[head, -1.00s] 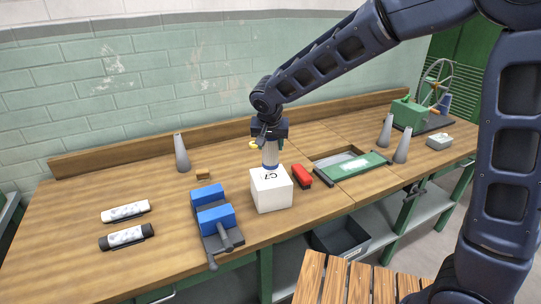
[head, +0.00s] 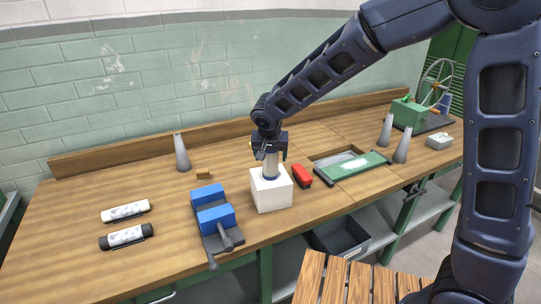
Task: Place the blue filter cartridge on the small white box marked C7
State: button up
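The blue filter cartridge (head: 270,168), a pale upright cylinder with a blue band at its lower end, is at the top of the small white box (head: 271,194). Its lower end appears to touch the box's top face. The C7 mark is no longer visible; the cartridge covers that area. My gripper (head: 269,154) points down with its fingers around the cartridge's upper part and looks shut on it. The fingertips' contact is too small to see clearly.
A blue vise (head: 213,217) stands close to the box's left, and a red block (head: 302,175) to its right. Two other cartridges, white-ended (head: 126,211) and black-ended (head: 126,236), lie at the left. A grey cone (head: 181,153) stands behind. A green-edged tray (head: 352,166) lies right.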

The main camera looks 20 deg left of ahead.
jog(key=v, duration=1.2)
jog(key=shift+d+r, duration=0.1)
jog(key=shift+r, duration=0.05)
jog(key=w+d+r+m, duration=0.1)
jog(key=w+d+r, duration=0.15)
jog(key=d, duration=0.75)
jog(key=w+d+r+h, duration=0.1)
jog(key=w+d, duration=0.2)
jog(key=d, duration=0.6)
jog(key=w+d+r+m, duration=0.1)
jog(key=w+d+r, duration=0.15)
jog(key=d, duration=0.75)
jog(key=s+d+f, duration=0.1)
jog(key=s+d, duration=0.2)
jog(key=d, duration=0.4)
jog(key=s+d+f, duration=0.1)
jog(key=s+d, duration=0.3)
jog(key=d, duration=0.4)
jog(key=s+d+m, duration=0.1)
jog(key=s+d, duration=0.3)
jog(key=d, duration=0.4)
jog(key=shift+f, duration=0.4)
